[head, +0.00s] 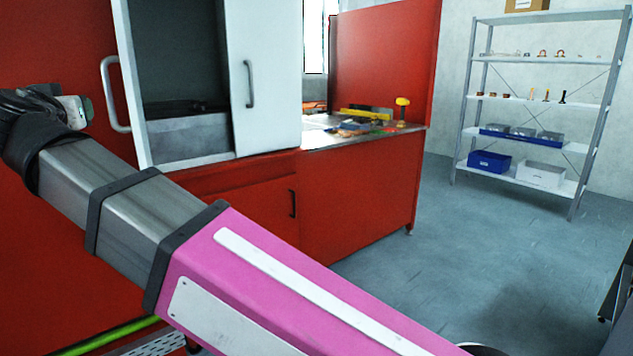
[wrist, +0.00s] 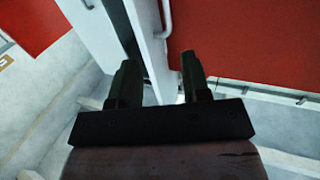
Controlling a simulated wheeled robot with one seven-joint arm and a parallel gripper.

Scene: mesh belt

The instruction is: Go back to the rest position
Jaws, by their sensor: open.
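My gripper (wrist: 160,82) shows in the wrist view with its two dark fingers apart and nothing between them. A white door edge and a grey handle (wrist: 164,18) lie beyond the fingertips; I cannot tell the distance. In the head view my arm reaches from the lower right to the left edge, where its dark end sits beside the white cabinet (head: 137,110). The fingers are not clear in that view.
The white cabinet has a dark opening and a sliding door (head: 265,80) at its right. A red workbench (head: 370,195) carries tools. A metal shelf (head: 540,110) stands at the back right. The grey floor (head: 470,245) between them is clear.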

